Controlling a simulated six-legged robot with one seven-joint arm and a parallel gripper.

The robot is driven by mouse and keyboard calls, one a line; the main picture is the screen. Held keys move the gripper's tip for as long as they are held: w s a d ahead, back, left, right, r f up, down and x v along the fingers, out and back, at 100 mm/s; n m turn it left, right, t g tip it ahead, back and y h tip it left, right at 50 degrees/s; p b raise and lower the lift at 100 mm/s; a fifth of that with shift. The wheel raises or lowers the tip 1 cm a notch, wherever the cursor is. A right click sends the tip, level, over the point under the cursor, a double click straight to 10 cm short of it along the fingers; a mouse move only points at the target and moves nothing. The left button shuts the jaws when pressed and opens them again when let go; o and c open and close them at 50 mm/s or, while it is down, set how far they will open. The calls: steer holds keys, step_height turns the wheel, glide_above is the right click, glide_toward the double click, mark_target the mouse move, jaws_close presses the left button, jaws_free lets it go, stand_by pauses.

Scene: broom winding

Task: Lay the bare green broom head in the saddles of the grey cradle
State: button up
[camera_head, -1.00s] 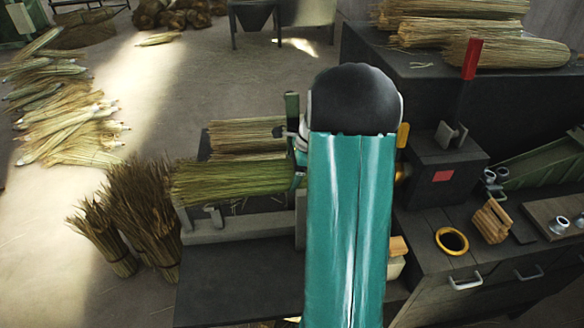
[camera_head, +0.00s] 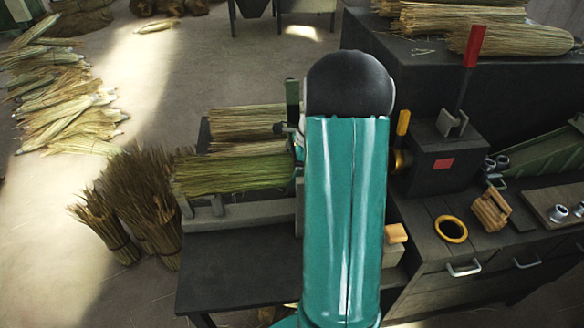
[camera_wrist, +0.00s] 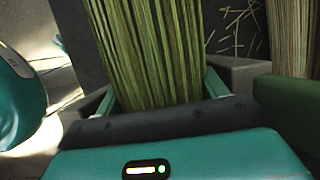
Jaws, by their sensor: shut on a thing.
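The green broom head (camera_head: 235,174) is a flat bundle of green straw, lying level in the head view with its tips to the left. My gripper is shut on its right end. The fingers are mostly hidden behind my teal arm in the head view; the wrist view shows them on both sides of the bundle (camera_wrist: 150,50). The grey cradle (camera_head: 245,217) lies on the dark bench just under and in front of the bundle. Short saddle uprights show near its left end. Whether the bundle touches the saddles cannot be told.
A pale straw bundle (camera_head: 247,121) lies behind the green one. A dark box with a red-tipped lever (camera_head: 445,157) stands to the right. A yellow ring (camera_head: 451,229) and wooden blocks (camera_head: 490,210) lie on the right-hand bench. Dark bristle bundles (camera_head: 140,205) stand on the floor at left.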

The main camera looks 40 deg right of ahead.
steer(key=o, duration=1.4)
steer(key=v, duration=1.4)
steer(key=shift+a, duration=0.1)
